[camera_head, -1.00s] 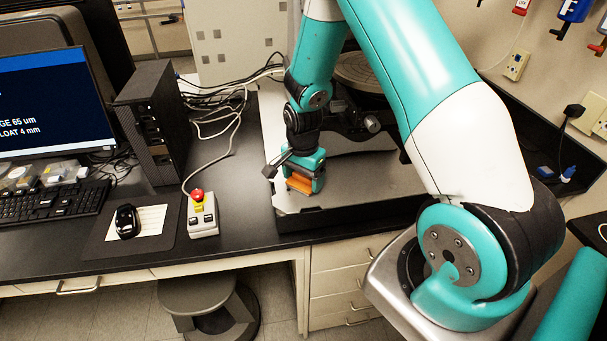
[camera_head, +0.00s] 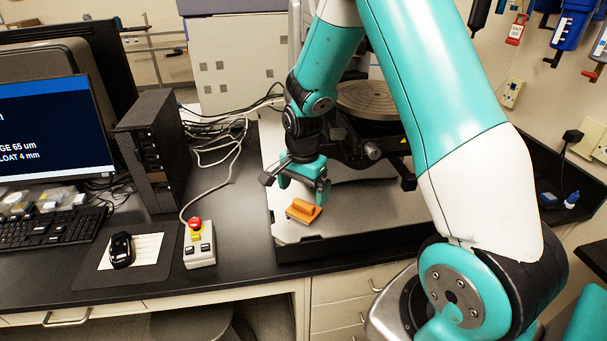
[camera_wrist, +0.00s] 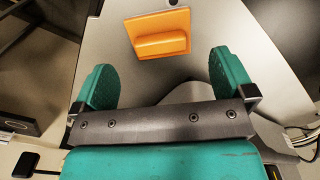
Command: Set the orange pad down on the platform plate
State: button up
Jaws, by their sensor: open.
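The orange pad (camera_head: 304,211) has a flat base with a raised grip bar. It lies on the grey platform plate (camera_head: 355,215), near the plate's front left. The pad also shows in the wrist view (camera_wrist: 160,33), flat on the plate (camera_wrist: 200,75), beyond my fingertips. My gripper (camera_head: 305,190) is just above and behind the pad, open and empty. In the wrist view its two teal fingers (camera_wrist: 164,78) stand wide apart with a clear gap between them and the pad.
A round grooved stage (camera_head: 375,102) with a dark knobbed mount stands behind the plate. A control box with a red button (camera_head: 198,245) sits left of the plate, beside a mouse (camera_head: 122,250). A black computer tower (camera_head: 153,150) and monitor are farther left.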

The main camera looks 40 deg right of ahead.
aim_at(302, 205)
notch_tip(302, 205, up, 7)
jog(key=b, duration=0.2)
jog(key=s+a+r+n+y, duration=0.1)
jog(key=s+a+r+n, duration=0.2)
jog(key=a+n, duration=0.15)
jog(key=s+a+r+n+y, duration=0.1)
jog(key=s+a+r+n, duration=0.25)
jog(key=a, duration=0.25)
jog(key=s+a+r+n+y, duration=0.1)
jog(key=s+a+r+n, duration=0.1)
jog(key=s+a+n, duration=0.3)
jog(key=s+a+r+n+y, duration=0.1)
jog(key=s+a+r+n, duration=0.1)
jog(key=s+a+n, duration=0.3)
jog(key=s+n, duration=0.3)
jog(key=s, duration=0.2)
jog(key=shift+s+n+p, duration=0.15)
jog(key=shift+n+p, duration=0.15)
